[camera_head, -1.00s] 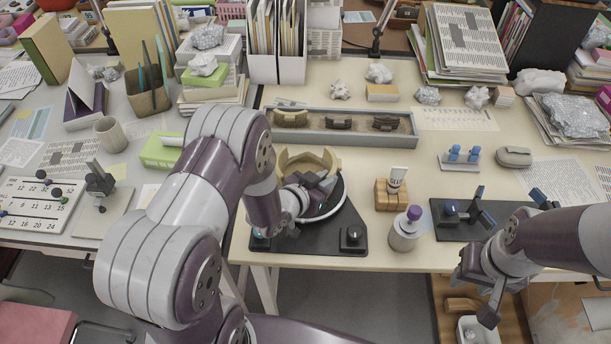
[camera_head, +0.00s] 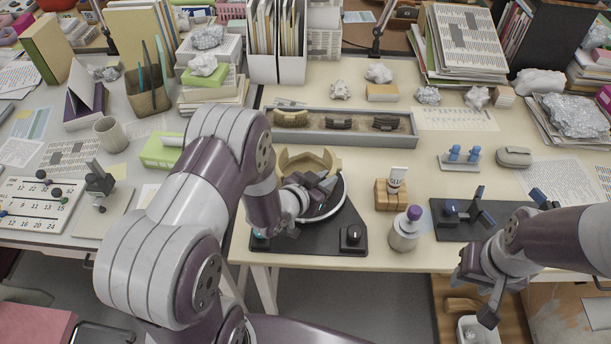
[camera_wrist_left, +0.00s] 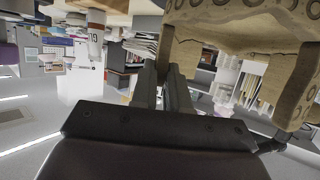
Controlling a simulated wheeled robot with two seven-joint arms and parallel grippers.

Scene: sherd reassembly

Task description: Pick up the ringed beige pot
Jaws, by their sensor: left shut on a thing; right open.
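The ringed beige pot (camera_head: 303,160), with a broken, open rim, stands on the round turntable (camera_head: 339,196) of a dark base. Its near side is partly hidden by my left gripper. In the left wrist view the pot (camera_wrist_left: 245,42) fills the upper right and shows rows of ring marks. My left gripper (camera_head: 322,184) is at the pot's near right side; in the left wrist view its fingers (camera_wrist_left: 165,82) are shut on an edge of the pot's wall. My right gripper (camera_head: 476,293) is open and empty, in front of the table's right part.
A grey tray (camera_head: 345,137) with sherds lies behind the pot. A wooden block (camera_head: 390,196) with a glue tube (camera_head: 397,178) and a purple-capped bottle (camera_head: 405,232) stand to the right. A dark stand (camera_head: 470,220) lies beyond the bottle. Little free room surrounds the turntable.

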